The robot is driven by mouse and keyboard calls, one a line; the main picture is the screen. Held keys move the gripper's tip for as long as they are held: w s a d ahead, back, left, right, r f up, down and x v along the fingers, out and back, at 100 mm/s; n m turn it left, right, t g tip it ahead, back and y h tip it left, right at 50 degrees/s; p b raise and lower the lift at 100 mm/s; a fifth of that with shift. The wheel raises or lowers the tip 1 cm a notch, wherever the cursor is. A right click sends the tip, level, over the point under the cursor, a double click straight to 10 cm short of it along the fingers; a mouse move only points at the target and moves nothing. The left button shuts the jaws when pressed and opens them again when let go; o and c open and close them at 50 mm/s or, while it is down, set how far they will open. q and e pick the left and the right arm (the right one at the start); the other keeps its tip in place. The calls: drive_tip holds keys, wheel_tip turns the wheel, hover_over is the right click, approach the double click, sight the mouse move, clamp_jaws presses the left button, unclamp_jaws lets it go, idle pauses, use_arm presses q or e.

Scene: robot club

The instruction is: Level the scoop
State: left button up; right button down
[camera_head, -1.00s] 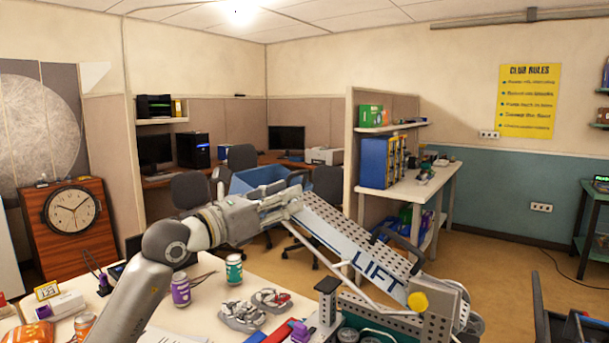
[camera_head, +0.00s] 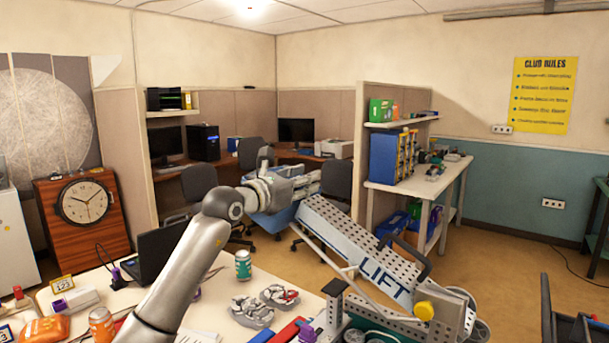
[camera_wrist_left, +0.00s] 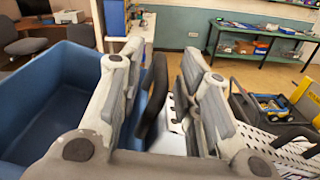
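The scoop (camera_head: 272,217) is a blue open bin at the raised far end of a grey perforated lift beam (camera_head: 345,235) marked LIFT. In the left wrist view the scoop (camera_wrist_left: 40,100) fills the left side. My left gripper (camera_head: 272,180) is above the scoop and hides part of its rim. In the left wrist view my left gripper's fingers (camera_wrist_left: 158,75) are apart. A black curved handle (camera_wrist_left: 153,97) shows between them, nearer the left finger; I cannot tell whether they touch. My right gripper is not in view.
A table (camera_head: 215,290) in front holds cans, a laptop (camera_head: 160,250) and grey-red parts. Office chairs and a shelf unit (camera_head: 395,155) stand behind.

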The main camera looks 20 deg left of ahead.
use_arm(q)
drive_tip(key=shift+w+d, duration=0.1)
drive_tip(key=shift+w, duration=0.2)
drive_tip(key=shift+c, duration=0.4)
clamp_jaws()
drive_tip(key=shift+w+f, duration=0.1)
drive_tip(key=shift+f, duration=0.2)
